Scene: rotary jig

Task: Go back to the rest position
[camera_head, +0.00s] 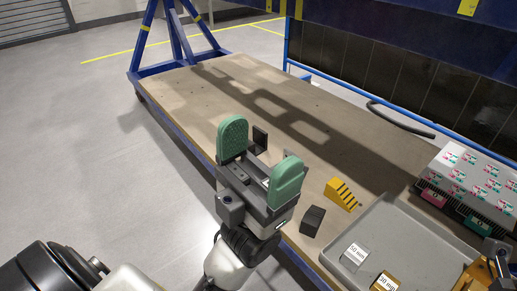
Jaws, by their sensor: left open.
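My left gripper (261,155) is in the middle of the camera_head view, above the near edge of the wooden table (300,125). Its two green-padded fingers stand wide apart, with nothing seen between them. A small black piece shows just behind the fingers; I cannot tell if it belongs to the gripper. The left arm comes up from the bottom left.
Right of the gripper are a black block (312,220) and a yellow stepped block (342,194). A grey tray (425,240) holds blocks labelled "50 mm" (354,256) and "30 mm" (385,282). A labelled grey box (478,178) stands at right. The table's far left is clear.

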